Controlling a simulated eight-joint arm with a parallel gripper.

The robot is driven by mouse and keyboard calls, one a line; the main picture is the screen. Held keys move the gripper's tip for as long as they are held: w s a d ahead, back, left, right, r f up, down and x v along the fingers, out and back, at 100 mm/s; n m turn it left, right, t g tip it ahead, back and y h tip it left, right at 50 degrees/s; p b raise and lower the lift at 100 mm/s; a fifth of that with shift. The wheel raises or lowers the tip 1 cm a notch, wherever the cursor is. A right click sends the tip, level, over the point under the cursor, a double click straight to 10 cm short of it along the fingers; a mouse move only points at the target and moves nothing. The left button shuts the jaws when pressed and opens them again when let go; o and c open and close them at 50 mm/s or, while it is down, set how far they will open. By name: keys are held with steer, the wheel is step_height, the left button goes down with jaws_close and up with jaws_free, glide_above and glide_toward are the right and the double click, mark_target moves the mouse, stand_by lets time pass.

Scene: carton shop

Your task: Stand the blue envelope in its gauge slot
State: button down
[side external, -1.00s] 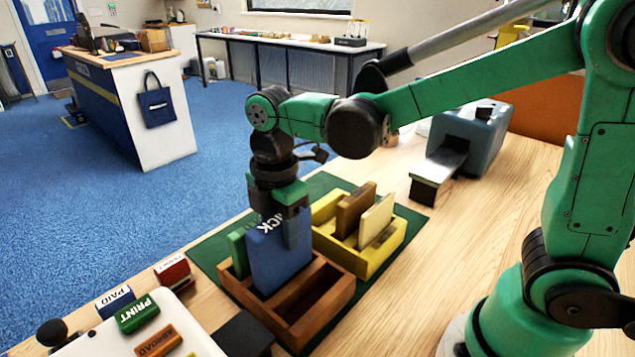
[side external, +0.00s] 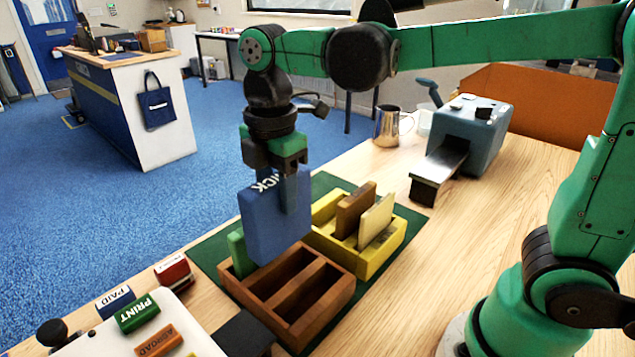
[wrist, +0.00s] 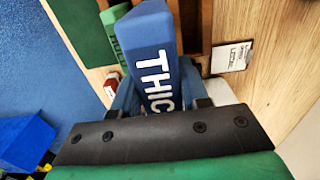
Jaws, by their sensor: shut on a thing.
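My gripper (side external: 287,203) is shut on the blue envelope (side external: 268,222), a thick upright block held above the brown wooden rack (side external: 325,303). In the wrist view the blue envelope (wrist: 150,42) shows white letters reading "THIC", with the rest covered. Its lower edge overlaps the rack's back part in the side view, but it looks raised clear of the slots. A green envelope (side external: 238,253) stands at the rack's left end, partly hidden behind the blue one. The rack's nearer slots look empty.
A yellow rack (side external: 372,262) beside it holds a brown block (side external: 352,212) and a cream block (side external: 376,221). Both racks sit on a green mat (side external: 207,262). Several stamps, including a green one (side external: 137,314), lie at front left. A grey-blue machine (side external: 470,135) and metal jug (side external: 388,127) stand behind.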

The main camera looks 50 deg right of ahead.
steer(key=r, duration=0.3)
steer(key=shift+w+d, duration=0.15)
steer(key=shift+d, duration=0.2)
steer(key=w+d, duration=0.3)
steer(key=d, duration=1.3)
step_height(320, 180, down, 7)
steer(key=shift+a, duration=0.35)
steer(key=shift+w+f, duration=0.15)
steer(key=shift+f, duration=0.3)
steer(key=shift+f, duration=0.6)
steer(key=shift+f, duration=0.2)
steer(key=shift+f, duration=1.05)
